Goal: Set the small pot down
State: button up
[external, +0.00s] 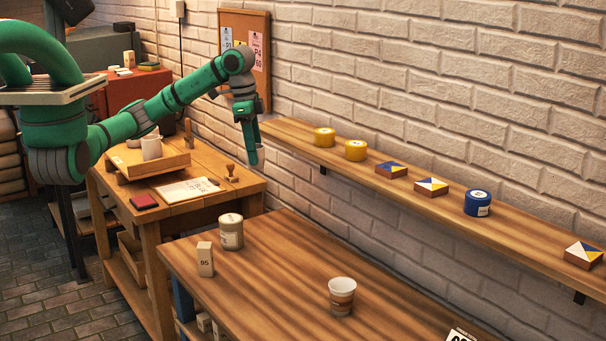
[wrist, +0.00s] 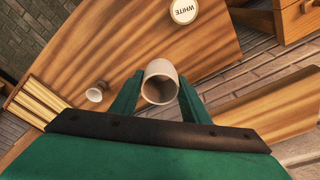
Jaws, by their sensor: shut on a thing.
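My gripper (external: 254,157) hangs pointing down in the external view, in front of the wall near the left end of the shelf and above table height. In the wrist view my gripper (wrist: 161,88) has its two green fingers on either side of a small beige, hollow, round pot (wrist: 160,70). It is shut on the pot, whose open mouth faces the camera. The pot is held in the air. In the external view I cannot make it out clearly at the fingertips.
The striped wooden table (external: 270,270) carries a lidded jar (external: 231,235), a small box marked 95 (external: 205,259) and a white-and-brown cup (external: 342,300). The wall shelf (external: 325,152) holds yellow and blue tins and patterned tiles. A workbench (external: 245,185) stands behind. The table's middle is clear.

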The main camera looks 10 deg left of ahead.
jog(key=s+a+f, duration=0.3)
jog(key=s+f, duration=0.4)
jog(key=f, duration=0.1)
jog(key=s+a+f, duration=0.2)
jog(key=s+f, duration=0.5)
jog(key=w+d+f, duration=0.9)
jog(key=shift+w+f, duration=0.1)
jog(key=shift+w+d+f, duration=0.3)
jog(key=shift+w+f, duration=0.05)
jog(key=shift+f, duration=1.7)
jog(key=shift+f, duration=0.15)
jog(key=o, duration=1.2)
jog(key=shift+c, duration=0.2)
